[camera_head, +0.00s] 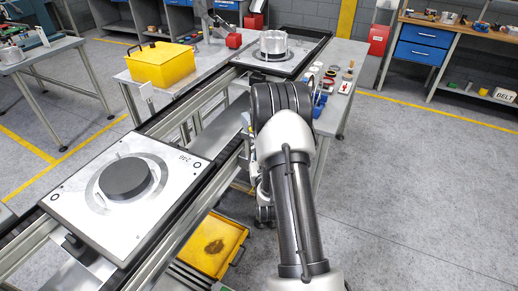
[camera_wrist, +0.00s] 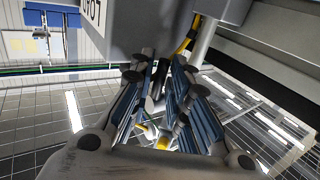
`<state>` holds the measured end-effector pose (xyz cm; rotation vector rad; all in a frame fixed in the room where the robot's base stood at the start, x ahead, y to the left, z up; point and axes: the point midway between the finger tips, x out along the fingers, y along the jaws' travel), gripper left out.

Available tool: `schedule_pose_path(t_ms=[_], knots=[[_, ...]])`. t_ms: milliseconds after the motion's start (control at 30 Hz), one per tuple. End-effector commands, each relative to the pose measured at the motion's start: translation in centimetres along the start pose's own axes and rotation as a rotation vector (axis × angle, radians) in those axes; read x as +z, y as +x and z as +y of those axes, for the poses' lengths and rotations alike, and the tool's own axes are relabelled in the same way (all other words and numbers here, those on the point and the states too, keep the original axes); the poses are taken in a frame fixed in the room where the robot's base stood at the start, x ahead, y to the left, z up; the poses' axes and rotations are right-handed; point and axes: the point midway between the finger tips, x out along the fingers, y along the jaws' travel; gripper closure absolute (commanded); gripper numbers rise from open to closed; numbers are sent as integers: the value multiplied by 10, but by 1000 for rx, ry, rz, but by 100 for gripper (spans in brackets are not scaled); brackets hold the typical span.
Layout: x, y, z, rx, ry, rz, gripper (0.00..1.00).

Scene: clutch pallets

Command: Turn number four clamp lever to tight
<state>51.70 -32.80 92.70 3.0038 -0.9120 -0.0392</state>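In the head view, the near pallet (camera_head: 85,221) is a pale plate on the rails with a dark disc (camera_head: 126,178) on it and markings near its corners. A far pallet (camera_head: 262,65) carries a silver ring-shaped part (camera_head: 273,43). I cannot make out a numbered clamp lever in either view. In the wrist view, my gripper (camera_wrist: 160,68) shows two fingers with a narrow gap between the tips. A dark narrow thing lies in or behind that gap; I cannot tell whether it is touched.
A yellow tray (camera_head: 212,246) sits low beside the rails. Small tools lie on the side table (camera_head: 341,100). The floor at the right is clear. A yellow cable (camera_wrist: 188,38) shows beyond my fingers.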

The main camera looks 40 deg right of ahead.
Motion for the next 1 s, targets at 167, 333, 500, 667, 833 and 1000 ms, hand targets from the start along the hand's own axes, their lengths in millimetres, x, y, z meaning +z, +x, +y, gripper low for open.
schedule_pose_path(t_ms=[167, 333, 500, 667, 833, 1000], knots=[[1, 0, 0, 0, 1, -2, 83], [2, -8, 0, 0, 1, -6, 83], [2, -36, 0, 0, 1, -7, 83], [2, -72, 0, 0, 1, -9, 83], [2, -102, 0, 0, 0, -7, 83], [1, -117, 0, 0, 0, -2, 83]])
